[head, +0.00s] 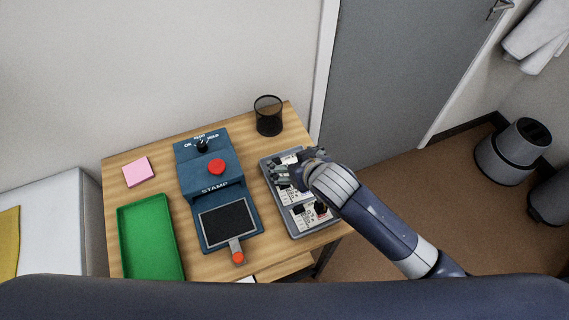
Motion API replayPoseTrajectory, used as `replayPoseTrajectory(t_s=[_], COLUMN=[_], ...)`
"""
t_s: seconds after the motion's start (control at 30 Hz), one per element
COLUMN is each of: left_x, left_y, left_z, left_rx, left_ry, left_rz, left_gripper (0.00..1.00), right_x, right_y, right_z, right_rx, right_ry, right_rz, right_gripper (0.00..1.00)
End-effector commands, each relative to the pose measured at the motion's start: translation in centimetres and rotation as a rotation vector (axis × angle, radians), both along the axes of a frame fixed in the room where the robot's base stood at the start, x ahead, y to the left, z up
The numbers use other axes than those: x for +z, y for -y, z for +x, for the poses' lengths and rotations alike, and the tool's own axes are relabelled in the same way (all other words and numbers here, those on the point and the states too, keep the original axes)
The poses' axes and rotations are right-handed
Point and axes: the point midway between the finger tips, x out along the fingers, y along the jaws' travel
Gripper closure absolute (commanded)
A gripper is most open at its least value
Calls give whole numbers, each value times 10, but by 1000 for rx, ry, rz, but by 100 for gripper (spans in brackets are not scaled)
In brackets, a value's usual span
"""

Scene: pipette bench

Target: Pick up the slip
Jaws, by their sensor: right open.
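White printed slips (291,196) with dark marks lie in a grey tray (299,234) at the right side of the wooden table. Which one is the task's slip I cannot tell. My right gripper (281,175) is open over the upper part of this tray, close above the slips. It hides part of the tray and what lies there. Whether its fingers touch a slip is too small to tell. My left gripper is not in view.
A blue stamp machine (187,158) with a red button (216,167) and a dark pad stands mid-table. A green tray (151,269) and pink notes (138,172) are at left. A black mesh cup (268,116) stands at the back right corner.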

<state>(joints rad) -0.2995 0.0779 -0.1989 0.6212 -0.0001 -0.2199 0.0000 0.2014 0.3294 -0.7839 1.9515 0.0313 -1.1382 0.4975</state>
Motion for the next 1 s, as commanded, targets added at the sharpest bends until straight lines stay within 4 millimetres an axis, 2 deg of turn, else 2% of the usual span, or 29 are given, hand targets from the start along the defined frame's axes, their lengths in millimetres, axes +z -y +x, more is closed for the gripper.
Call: replayPoseTrajectory(t_s=[0.33, 0.63, 1.0], left_x=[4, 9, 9], left_y=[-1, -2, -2], left_z=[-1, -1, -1], left_rx=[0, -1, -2], left_ry=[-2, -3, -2], left_rz=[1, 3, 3], left_gripper=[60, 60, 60], right_x=[-13, -37, -42], right_y=[-7, -18, -20], right_z=[15, 38, 42], right_rx=[-1, 0, 0], right_ry=[-1, 0, -2], right_rz=[-1, -2, -1], right_gripper=[16, 16, 16])
